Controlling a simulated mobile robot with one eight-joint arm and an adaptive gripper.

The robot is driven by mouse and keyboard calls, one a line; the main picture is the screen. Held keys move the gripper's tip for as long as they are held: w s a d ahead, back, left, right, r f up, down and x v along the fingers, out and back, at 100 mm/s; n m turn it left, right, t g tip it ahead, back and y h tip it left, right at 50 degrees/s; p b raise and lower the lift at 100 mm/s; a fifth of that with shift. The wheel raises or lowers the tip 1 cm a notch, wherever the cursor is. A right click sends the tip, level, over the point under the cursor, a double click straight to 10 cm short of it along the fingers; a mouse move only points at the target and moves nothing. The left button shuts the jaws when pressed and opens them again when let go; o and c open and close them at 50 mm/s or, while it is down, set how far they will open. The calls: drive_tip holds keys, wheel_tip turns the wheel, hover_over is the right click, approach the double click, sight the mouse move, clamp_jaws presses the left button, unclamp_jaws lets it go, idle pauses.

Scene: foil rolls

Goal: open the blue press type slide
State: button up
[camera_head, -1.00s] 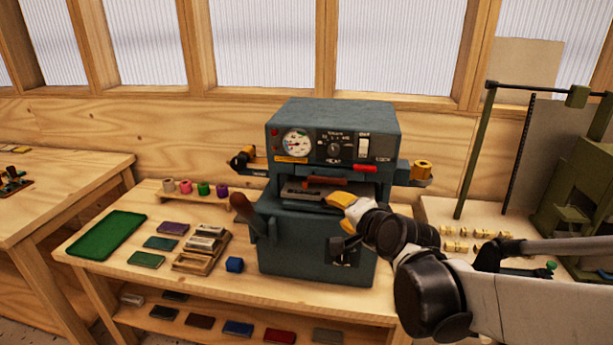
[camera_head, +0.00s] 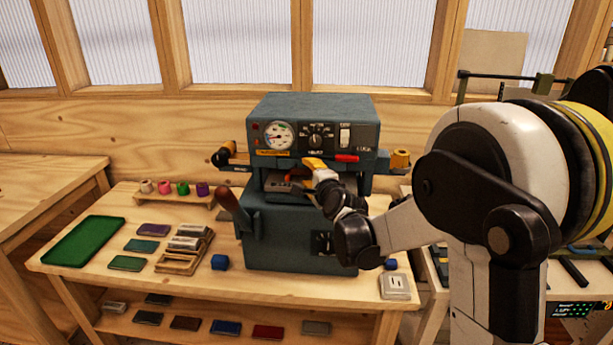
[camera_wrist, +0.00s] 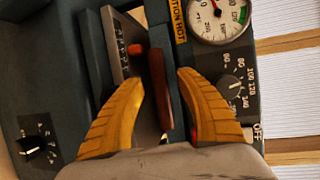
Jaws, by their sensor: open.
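The blue-grey press (camera_head: 290,235) stands on the wooden bench. Its type slide (camera_head: 277,187) shows in the opening below the gauge panel, partly hidden by my gripper. In the wrist view the slide's grey type holder (camera_wrist: 117,45) has a small red-orange knob (camera_wrist: 136,50) beside it. A red-brown bar (camera_wrist: 158,88) lies between my fingers, with a gap on each side. My gripper (camera_wrist: 158,82) is open with its yellow fingers apart; in the head view it is at the front of the opening. I cannot tell how far the slide is out.
A dark red lever (camera_head: 232,208) sticks out at the press's left. Several foil rolls (camera_head: 182,187) stand on a rack behind. My arm covers the right side.

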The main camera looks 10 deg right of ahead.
drive_tip(key=shift+w+f, duration=0.1)
drive_tip(key=shift+w, duration=0.55)
clamp_jaws()
drive_tip(key=shift+a, duration=0.1)
